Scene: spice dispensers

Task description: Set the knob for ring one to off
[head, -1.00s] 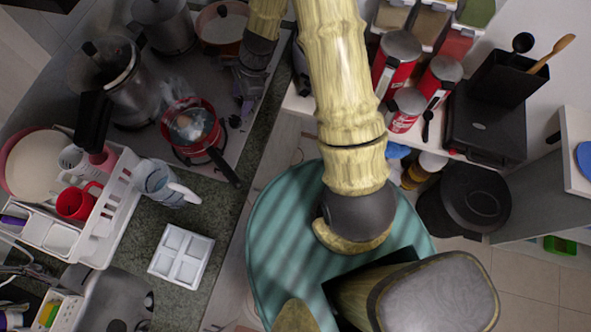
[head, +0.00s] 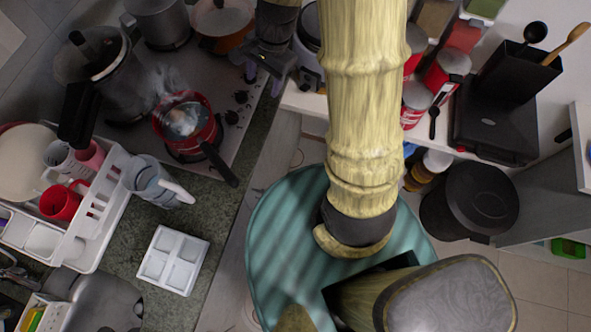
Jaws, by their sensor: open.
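The stove top (head: 228,72) is at the upper left, with a row of dark knobs (head: 240,97) along its right edge. Another knob (head: 231,117) sits just below that one. Which knob belongs to ring one, and how each is turned, I cannot tell. My gripper (head: 263,82) is open and empty, pointing down over the stove's right edge, close to the upper knobs and partly covering that end of the row. Whether it touches a knob is unclear.
A steaming red pot (head: 184,119) stands on a ring, its dark handle reaching over the counter. A white shelf with red tins (head: 415,103) is right.

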